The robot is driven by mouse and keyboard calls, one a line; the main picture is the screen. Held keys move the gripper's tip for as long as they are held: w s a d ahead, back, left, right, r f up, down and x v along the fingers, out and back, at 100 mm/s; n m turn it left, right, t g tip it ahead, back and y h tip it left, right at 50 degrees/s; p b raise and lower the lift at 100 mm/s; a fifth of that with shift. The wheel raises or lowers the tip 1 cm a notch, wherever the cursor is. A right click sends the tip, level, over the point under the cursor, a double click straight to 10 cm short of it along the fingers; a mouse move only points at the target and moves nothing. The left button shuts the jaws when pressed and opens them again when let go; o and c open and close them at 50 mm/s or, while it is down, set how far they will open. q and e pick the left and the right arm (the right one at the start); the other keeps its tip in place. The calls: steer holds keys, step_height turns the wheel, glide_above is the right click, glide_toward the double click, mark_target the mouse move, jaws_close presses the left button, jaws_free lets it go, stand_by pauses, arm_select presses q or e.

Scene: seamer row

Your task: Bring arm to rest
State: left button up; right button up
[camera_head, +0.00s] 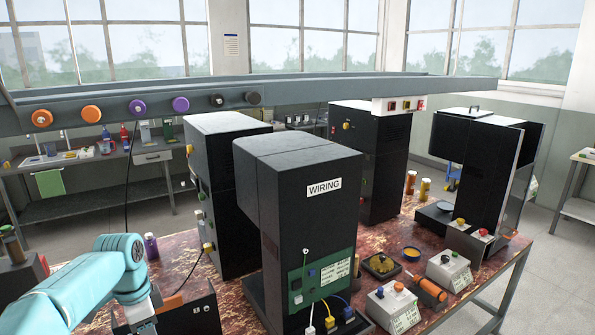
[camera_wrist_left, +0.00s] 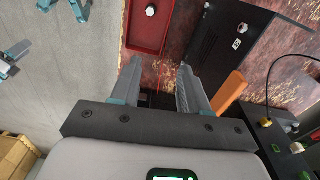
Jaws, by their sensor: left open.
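My left arm, in teal, comes in from the lower left of the head view, over the front left of the table (camera_head: 180,250). Its wrist points down at the bottom edge, and the fingers cannot be made out there. In the left wrist view my left gripper (camera_wrist_left: 158,78) is open, its two grey fingers apart with nothing between them. Beneath the fingers is the table's worn red surface (camera_wrist_left: 145,75), close to its edge above the grey floor.
The black cabinet marked WIRING (camera_head: 311,235) stands right of my arm. An orange block (camera_wrist_left: 230,91) is just right of the fingers. A red tray (camera_wrist_left: 148,28) lies beyond them. A purple-capped bottle (camera_head: 151,246) stands behind the arm. An overhead rail (camera_head: 330,90) crosses above.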

arm_select(q)
steer(key=s+d+f+n+h, duration=0.1)
steer(key=s+d+f+n, duration=0.2)
steer(key=f, duration=0.5)
steer(key=s+d+f+h+b, duration=0.1)
steer(key=s+d+f, duration=0.1)
steer(key=d+f, duration=0.45)
steer(key=s+d+f+n+h, duration=0.1)
steer(key=s+d+f+n, duration=0.15)
steer(key=f, duration=0.75)
steer(key=s+d+f+n, duration=0.2)
steer(key=s, duration=0.5)
steer(key=s+d+f+n+b, duration=0.1)
steer(key=s+d+f+n, duration=0.1)
steer(key=s, duration=0.4)
steer(key=s+d+f+n, duration=0.3)
steer(key=s+f, duration=0.1)
steer(key=s, duration=0.3)
steer(key=shift+s+h, duration=0.3)
steer(key=shift+s+r+n, duration=0.1)
steer(key=shift+s+n, duration=0.05)
steer(key=shift+n, duration=0.1)
